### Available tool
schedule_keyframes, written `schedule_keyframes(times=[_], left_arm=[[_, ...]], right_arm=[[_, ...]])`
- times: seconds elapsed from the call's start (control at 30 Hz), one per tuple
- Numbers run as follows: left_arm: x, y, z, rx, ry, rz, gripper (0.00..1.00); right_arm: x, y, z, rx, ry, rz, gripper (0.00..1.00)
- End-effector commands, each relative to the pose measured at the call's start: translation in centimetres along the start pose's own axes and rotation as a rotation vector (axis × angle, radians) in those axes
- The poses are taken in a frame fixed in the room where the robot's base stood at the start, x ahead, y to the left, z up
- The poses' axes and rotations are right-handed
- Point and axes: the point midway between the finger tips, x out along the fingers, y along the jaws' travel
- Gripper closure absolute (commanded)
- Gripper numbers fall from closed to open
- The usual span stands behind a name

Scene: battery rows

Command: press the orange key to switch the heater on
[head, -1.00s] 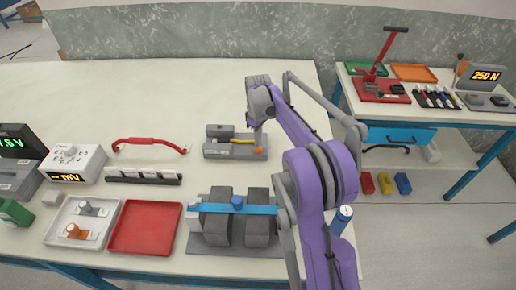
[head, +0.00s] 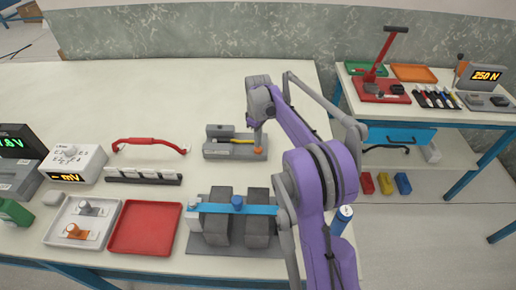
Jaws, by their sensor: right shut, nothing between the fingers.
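The orange key (head: 259,151) sits at the right end of a low grey device (head: 216,153), which also carries a yellow strip along its top. My right gripper (head: 257,130) is shut and empty, pointing down just above the orange key. I cannot tell whether its fingertips touch the key. The key's upper part is partly hidden by the fingers. My left gripper is not in view.
A blue-strapped dark block fixture (head: 236,209) stands in front of the device. A red-handled tool (head: 150,145), a black strip (head: 143,176), a red tray (head: 145,229) and a white tray (head: 68,240) lie left. The bench behind the device is clear.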

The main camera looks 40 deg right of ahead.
Motion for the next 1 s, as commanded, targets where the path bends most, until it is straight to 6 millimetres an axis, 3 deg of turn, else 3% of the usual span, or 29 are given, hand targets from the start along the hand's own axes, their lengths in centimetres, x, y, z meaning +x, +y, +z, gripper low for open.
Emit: schedule_keyframes(times=[0.47,1.0], left_arm=[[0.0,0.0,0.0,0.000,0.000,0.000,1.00],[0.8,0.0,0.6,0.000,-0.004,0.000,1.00]], right_arm=[[0.1,0.0,0.0,0.000,0.000,0.000,1.00],[1.6,0.0,0.0,0.000,0.000,0.000,1.00]])
